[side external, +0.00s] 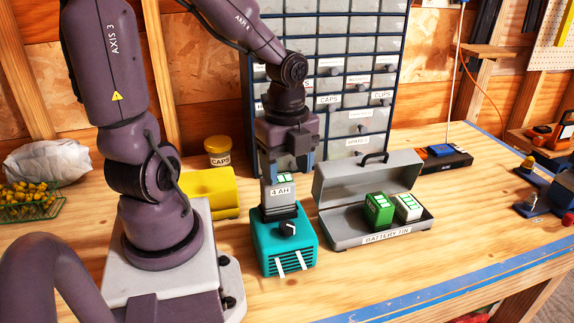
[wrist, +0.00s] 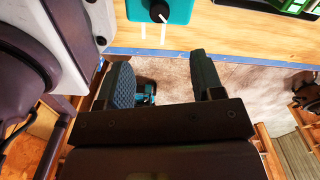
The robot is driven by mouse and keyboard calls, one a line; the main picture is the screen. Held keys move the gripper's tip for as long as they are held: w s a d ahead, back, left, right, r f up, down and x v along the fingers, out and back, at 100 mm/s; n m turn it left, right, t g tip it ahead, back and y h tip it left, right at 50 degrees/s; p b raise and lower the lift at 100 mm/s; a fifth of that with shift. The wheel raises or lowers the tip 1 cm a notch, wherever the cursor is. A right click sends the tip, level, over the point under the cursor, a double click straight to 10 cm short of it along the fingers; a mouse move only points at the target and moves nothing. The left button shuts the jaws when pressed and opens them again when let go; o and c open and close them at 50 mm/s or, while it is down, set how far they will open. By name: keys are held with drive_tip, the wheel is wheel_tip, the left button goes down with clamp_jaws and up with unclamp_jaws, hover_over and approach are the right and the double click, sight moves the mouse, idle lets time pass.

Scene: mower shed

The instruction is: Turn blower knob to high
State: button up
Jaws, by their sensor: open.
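The blower (side external: 265,248) is a teal box standing on the bench. Its black knob (side external: 288,228) is on the upper front, above slats and two white marks. In the wrist view the knob (wrist: 160,12) sits at the top edge, with a small white tick on its lower right side; any setting labels are not legible. A grey battery marked 4 AH (side external: 281,192) stands upright on top of the blower. My gripper (side external: 288,168) is open and points down just above and behind this battery. Whether the fingers touch it cannot be told. Nothing is between the fingers (wrist: 163,78).
An open grey battery tin (side external: 345,240) stands right of the blower, holding a green battery (side external: 379,209) and a white-and-green one (side external: 407,208). A yellow holder (side external: 212,190) and a caps jar (side external: 217,151) stand left. A drawer cabinet (side external: 375,60) rises behind. The front bench is clear.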

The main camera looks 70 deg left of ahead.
sight(287, 224)
drive_tip(key=shift+f+m, duration=0.7)
drive_tip(key=shift+f, duration=2.55)
drive_tip(key=shift+f+m, duration=0.7)
drive_tip(key=shift+f, duration=2.55)
drive_tip(key=shift+c, duration=0.4)
